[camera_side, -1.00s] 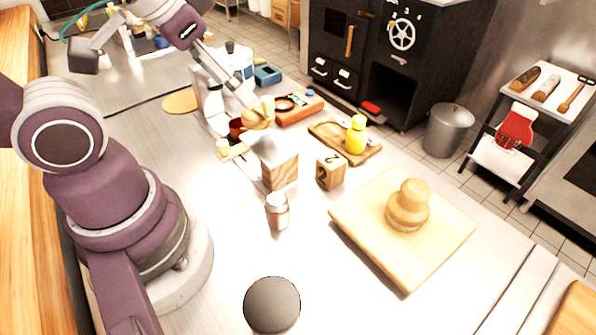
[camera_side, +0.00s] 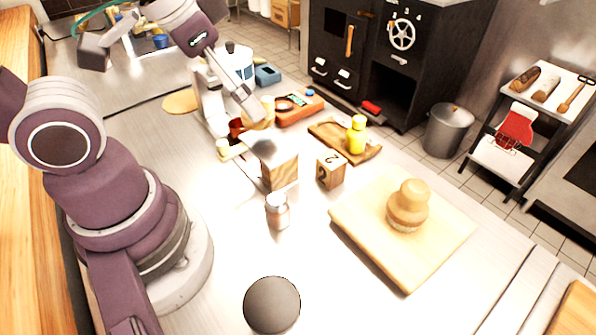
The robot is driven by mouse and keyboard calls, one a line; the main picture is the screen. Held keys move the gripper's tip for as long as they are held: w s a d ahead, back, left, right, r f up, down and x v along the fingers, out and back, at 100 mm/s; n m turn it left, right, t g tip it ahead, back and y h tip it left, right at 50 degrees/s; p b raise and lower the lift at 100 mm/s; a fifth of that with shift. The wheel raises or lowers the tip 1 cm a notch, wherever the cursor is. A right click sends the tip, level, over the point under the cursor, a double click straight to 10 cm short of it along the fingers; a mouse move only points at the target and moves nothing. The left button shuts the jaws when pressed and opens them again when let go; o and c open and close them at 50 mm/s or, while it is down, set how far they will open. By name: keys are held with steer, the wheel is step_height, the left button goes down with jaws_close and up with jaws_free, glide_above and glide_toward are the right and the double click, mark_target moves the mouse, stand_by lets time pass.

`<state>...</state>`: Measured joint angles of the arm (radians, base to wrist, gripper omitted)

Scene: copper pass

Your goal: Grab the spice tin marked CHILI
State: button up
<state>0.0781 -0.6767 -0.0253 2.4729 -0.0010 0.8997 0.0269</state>
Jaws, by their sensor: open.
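No CHILI lettering can be read in this view, so I cannot tell for sure which item is the marked tin. A small red container (camera_side: 237,127) stands by the foot of the white mixer-like machine and is partly hidden. A small jar with a grey cap (camera_side: 277,211) stands upright nearer the camera, with no readable label.
Wooden blocks (camera_side: 331,170) stand mid-counter. A yellow bottle (camera_side: 356,135) is on a small wooden board (camera_side: 328,131). A large cutting board (camera_side: 360,240) carries a stacked tan object (camera_side: 408,206). An orange tray (camera_side: 299,110) lies behind. A grey dome (camera_side: 272,305) is at the front.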

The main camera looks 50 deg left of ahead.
steer(key=s+d+f+m+g, duration=0.2)
steer(key=d+f+m+g, duration=0.15)
steer(key=d+m, duration=0.5)
steer(key=m+g, duration=0.2)
steer(key=m, duration=0.4)
glide_above(272, 307)
steer(key=a, duration=0.2)
step_height(272, 307, down, 4)
steer(key=shift+w+d+r+n, duration=0.1)
steer(key=shift+w+r+n, duration=0.05)
steer(key=shift+n, duration=0.1)
steer(key=f, duration=0.3)
steer(key=d+f, duration=0.1)
steer(key=f, duration=0.6)
steer(key=shift+d+f, duration=0.15)
steer(key=shift+d, duration=0.05)
steer(key=c, duration=1.3)
